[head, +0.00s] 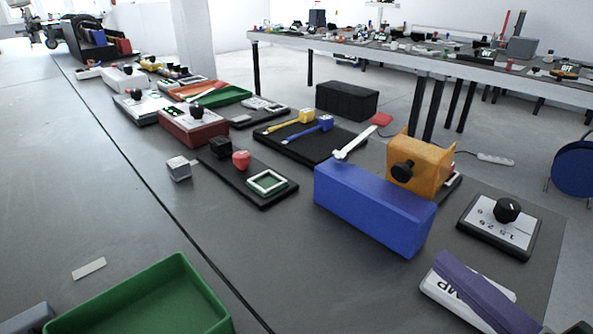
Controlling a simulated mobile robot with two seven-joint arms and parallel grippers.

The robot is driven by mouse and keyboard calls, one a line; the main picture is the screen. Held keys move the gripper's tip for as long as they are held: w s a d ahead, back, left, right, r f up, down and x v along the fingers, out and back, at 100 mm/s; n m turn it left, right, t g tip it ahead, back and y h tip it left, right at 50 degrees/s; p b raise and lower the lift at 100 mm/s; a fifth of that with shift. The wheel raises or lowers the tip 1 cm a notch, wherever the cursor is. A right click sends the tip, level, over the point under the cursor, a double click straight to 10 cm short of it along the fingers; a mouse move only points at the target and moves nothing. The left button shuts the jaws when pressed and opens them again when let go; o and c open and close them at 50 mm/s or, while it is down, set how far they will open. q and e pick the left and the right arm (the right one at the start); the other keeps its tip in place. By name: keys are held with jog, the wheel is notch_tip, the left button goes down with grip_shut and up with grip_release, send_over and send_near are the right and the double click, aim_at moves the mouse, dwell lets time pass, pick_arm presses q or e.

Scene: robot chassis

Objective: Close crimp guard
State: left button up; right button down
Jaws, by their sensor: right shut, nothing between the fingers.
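My left gripper is not in view.
A blue box (372,208) and an orange housing with a black knob (420,165) stand behind the device. A dial panel (499,226) sits to its upper right. A green tray (150,300) is at lower left. The table (300,285) is bare between tray and device.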

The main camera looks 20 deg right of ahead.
aim_at(413, 170)
jog(key=shift+w, duration=0.25)
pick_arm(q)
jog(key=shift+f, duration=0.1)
pick_arm(e)
jog(key=w+d+r, duration=0.1)
jog(key=w+d, duration=0.1)
jog(key=w, duration=0.8)
jog(key=shift+w+r, duration=0.4)
pick_arm(q)
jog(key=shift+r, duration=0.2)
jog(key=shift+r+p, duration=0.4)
jog(key=shift+p, duration=0.25)
pick_arm(e)
jog(key=shift+d+r+m, duration=0.15)
jog(key=shift+r+m, duration=0.1)
jog(key=shift+m, duration=0.15)
